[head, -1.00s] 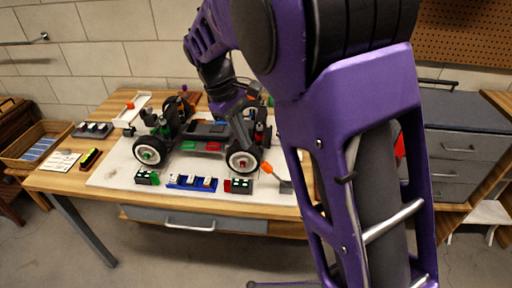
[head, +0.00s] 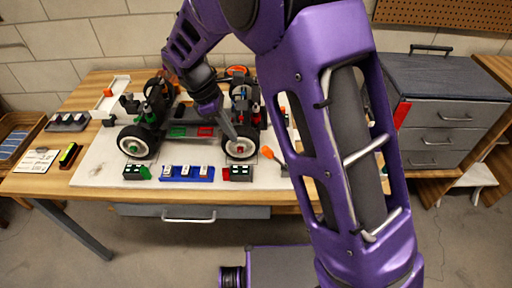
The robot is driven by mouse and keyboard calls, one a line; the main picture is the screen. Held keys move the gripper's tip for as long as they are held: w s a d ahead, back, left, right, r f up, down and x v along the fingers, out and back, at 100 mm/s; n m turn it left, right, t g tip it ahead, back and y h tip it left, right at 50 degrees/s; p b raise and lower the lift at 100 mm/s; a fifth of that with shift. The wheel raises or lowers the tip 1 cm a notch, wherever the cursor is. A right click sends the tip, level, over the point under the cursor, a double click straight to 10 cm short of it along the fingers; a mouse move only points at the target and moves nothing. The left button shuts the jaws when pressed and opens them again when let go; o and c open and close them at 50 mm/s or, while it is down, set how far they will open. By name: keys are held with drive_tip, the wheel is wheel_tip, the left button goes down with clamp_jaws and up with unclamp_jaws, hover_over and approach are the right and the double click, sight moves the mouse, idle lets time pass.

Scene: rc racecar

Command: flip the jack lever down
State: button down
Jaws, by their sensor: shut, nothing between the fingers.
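An orange-tipped lever (head: 267,153), which looks like the jack lever, stands tilted at the right front of the white mat, just right of the car's front right wheel (head: 239,144). Its base is partly hidden behind my arm. My gripper (head: 231,131) is shut and empty. It points down over the car's right side, just above and left of that wheel, apart from the lever in the picture. The RC car (head: 178,132) stands on the mat, its body shell off, with green and red parts showing.
The white mat (head: 95,172) lies on a wooden table (head: 35,184). Blue (head: 187,174), green (head: 137,173) and red (head: 238,174) part holders line its front. A grey drawer cabinet (head: 437,125) stands right. My forearm covers the table's right end.

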sight(277, 160)
drive_tip(key=b+x, duration=0.1)
drive_tip(key=x, duration=0.9)
drive_tip(key=shift+f+b, duration=0.15)
drive_tip(key=shift+b, duration=0.25)
drive_tip(key=shift+d+r, duration=1.45)
drive_tip(key=shift+d, duration=0.05)
